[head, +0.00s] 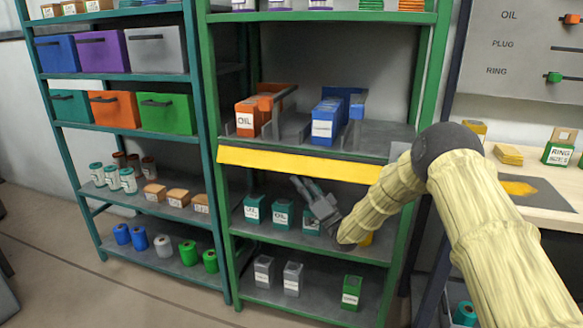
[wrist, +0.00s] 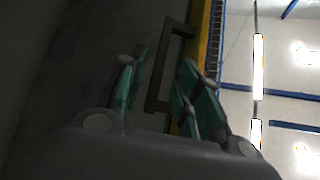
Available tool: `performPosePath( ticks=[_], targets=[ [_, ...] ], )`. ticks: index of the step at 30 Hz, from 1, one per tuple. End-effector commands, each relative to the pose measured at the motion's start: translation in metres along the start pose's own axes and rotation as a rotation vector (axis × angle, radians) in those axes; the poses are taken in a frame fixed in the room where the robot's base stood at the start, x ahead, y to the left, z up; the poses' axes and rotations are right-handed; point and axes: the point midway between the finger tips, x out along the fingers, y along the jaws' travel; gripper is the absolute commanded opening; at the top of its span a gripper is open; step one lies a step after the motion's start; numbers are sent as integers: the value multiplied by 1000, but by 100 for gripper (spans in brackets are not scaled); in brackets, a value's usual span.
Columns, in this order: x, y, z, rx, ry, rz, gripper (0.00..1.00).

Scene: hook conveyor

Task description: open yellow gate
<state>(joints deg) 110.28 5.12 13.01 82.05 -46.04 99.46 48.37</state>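The yellow gate (head: 290,163) is a long flat yellow bar across the front of the green rack's middle shelf. It shows as a yellow strip in the wrist view (wrist: 203,35). A dark bracket-shaped handle (wrist: 155,85) stands next to the strip, with its bar between my fingers. My gripper (head: 301,181) is just below the gate in the head view. In the wrist view my gripper (wrist: 157,70) has its two fingers apart, with a gap between the left finger and the handle. Whether the right finger touches the handle cannot be told.
Orange OIL boxes (head: 246,118) and blue boxes (head: 326,122) stand on the shelf behind the gate. Teal boxes (head: 283,214) stand on the shelf below, close to my gripper. A green post (head: 407,220) rises near my forearm. A workbench (head: 540,196) stands at right.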

Motion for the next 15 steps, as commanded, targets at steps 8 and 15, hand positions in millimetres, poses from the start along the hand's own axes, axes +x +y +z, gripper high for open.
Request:
performPosePath(
  ticks=[8,15],
  targets=[
    [42,0,1,-1,0,-1,34],
    [60,0,1,0,-1,0,34]
  ],
)
